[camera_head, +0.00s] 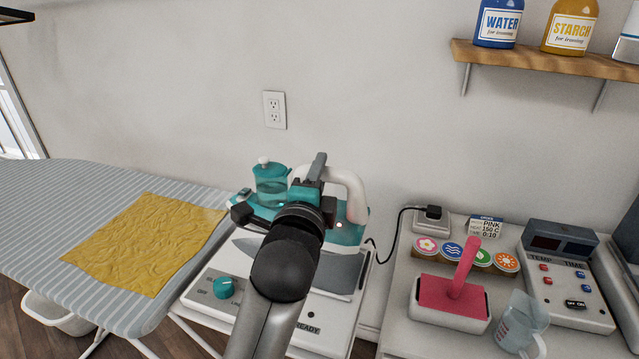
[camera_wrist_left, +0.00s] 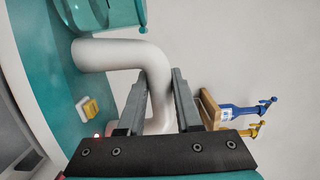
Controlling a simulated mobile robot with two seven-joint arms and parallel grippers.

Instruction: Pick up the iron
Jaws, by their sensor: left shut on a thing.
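The iron (camera_head: 352,234) is teal with a white curved handle and a grey soleplate. It is at or just over its white base (camera_head: 328,330), which has a teal dial and a READY label; whether it touches the base is hidden by my arm. My left gripper (camera_head: 317,172) reaches over the iron and is shut on its handle. In the left wrist view the white handle (camera_wrist_left: 110,55) passes between the two fingers (camera_wrist_left: 157,105). A teal water tank with a white cap (camera_head: 271,184) rises at the iron's left end. My right gripper is not in view.
A striped ironing board (camera_head: 60,195) with a wrinkled yellow cloth (camera_head: 145,240) is at left. At right, a table holds a pink-handled press (camera_head: 455,293), several round coloured tins, a clear cup (camera_head: 522,322) and a control box (camera_head: 565,275). A shelf (camera_head: 545,60) with bottles hangs above.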

